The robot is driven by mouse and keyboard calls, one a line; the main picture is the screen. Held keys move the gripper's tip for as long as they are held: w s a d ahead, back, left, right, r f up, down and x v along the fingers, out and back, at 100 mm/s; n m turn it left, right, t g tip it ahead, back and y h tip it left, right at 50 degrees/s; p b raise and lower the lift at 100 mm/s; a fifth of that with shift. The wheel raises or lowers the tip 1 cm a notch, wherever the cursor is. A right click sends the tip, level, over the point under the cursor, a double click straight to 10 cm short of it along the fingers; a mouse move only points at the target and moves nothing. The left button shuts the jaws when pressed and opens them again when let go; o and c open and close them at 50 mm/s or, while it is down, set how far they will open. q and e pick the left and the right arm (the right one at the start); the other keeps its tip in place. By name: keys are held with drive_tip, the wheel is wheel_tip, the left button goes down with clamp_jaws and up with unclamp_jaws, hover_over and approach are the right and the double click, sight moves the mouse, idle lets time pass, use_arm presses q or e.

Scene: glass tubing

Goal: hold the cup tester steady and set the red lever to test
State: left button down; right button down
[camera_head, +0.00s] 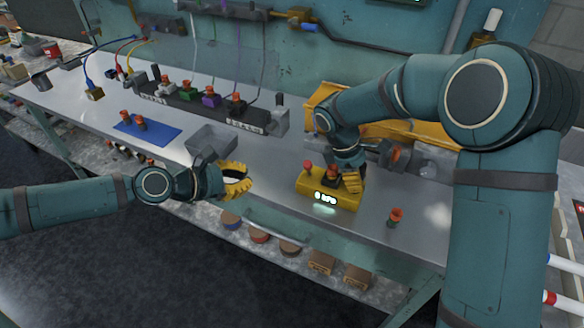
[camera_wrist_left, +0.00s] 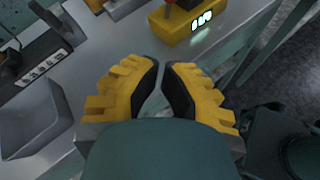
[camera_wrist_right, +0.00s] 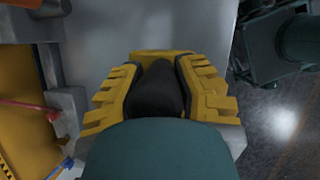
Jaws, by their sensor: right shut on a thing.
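The yellow cup tester (camera_head: 345,203) with a lit white display stands near the table's front edge. Its red lever (camera_head: 308,165) sticks up on its left side. A dark fitting with an orange-red top (camera_head: 332,170) is on its top. The tester also shows in the left wrist view (camera_wrist_left: 178,36).
A grey bin (camera_head: 213,139) stands behind my left gripper. A blue mat (camera_head: 148,133) with orange-red cups lies at left. A dark rack (camera_head: 195,108) with coloured fittings is at the back. A loose orange-red cup (camera_head: 396,215) stands right of the tester.

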sight(309, 170)
use_arm(q)
drive_tip(key=shift+d, duration=0.1)
use_arm(e)
drive_tip(key=shift+s+f, duration=0.1)
drive_tip(key=shift+f, duration=0.05)
use_arm(q)
drive_tip(key=x, duration=0.9)
drive_tip(key=shift+w+d+f, duration=0.1)
drive_tip(key=shift+w+d, duration=0.1)
drive_tip(key=d, duration=0.1)
drive_tip(key=w+d, duration=0.1)
drive_tip(key=shift+d+r, duration=0.3)
drive_tip(key=shift+w+d+r, duration=0.15)
drive_tip(key=shift+d+r, duration=0.05)
drive_tip(key=shift+d, duration=0.45)
drive_tip(key=shift+w+g+y, duration=0.25)
drive_tip(key=shift+g+y, duration=0.05)
drive_tip(key=shift+y, duration=0.1)
drive_tip(key=shift+n, duration=0.3)
drive_tip(key=shift+w+d+r+n+g+y, duration=0.1)
drive_tip(key=shift+r+n+g+y, duration=0.15)
drive_tip(key=shift+g, duration=0.25)
drive_tip(key=shift+w+d+r+n+g+y, duration=0.1)
drive_tip(key=shift+w+g+y, duration=0.05)
drive_tip(key=shift+g+y, duration=0.3)
